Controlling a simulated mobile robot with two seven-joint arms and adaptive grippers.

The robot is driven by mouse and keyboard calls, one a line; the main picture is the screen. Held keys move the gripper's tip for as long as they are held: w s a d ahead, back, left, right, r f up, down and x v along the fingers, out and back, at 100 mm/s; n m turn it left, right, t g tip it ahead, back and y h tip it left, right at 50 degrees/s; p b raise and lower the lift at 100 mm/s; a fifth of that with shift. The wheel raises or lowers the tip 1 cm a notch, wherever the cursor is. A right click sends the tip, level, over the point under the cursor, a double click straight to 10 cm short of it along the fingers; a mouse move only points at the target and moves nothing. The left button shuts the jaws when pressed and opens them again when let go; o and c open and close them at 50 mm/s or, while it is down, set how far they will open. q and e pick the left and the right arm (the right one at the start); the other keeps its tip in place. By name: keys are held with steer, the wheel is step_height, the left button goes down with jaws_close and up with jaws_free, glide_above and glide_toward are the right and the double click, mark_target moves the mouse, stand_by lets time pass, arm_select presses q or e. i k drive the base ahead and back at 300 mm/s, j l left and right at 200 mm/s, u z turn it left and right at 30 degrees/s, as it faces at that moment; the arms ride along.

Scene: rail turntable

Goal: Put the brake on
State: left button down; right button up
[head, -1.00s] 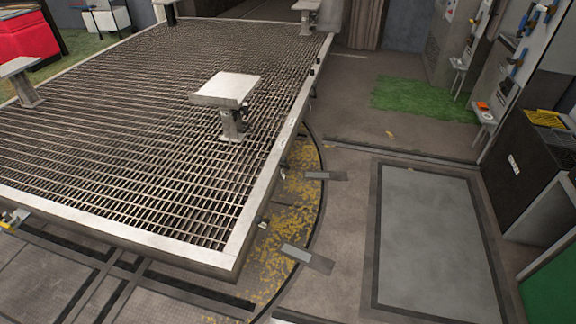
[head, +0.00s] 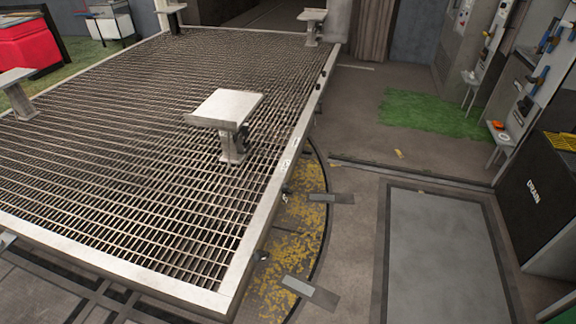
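I cannot pick out a brake for certain. A large grated platform with a pale metal frame (head: 252,262) fills the left and middle of the head view. Small dark fittings (head: 262,256) stick out from its right side, too small to make out. A pale pedestal with a flat top (head: 226,107) stands on the grating near the right edge. Neither of my grippers is in view.
A yellow-speckled curved floor strip (head: 300,240) runs beside the platform, with grey plates (head: 310,291) across its edge. A grey floor panel (head: 440,255) lies right. A dark cabinet marked DRAIN (head: 540,195) stands far right. Green matting (head: 430,112) lies behind.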

mark_target(286, 189)
steer(key=i+l, duration=0.1)
steer(key=i, duration=1.3)
steer(key=l+u, duration=0.05)
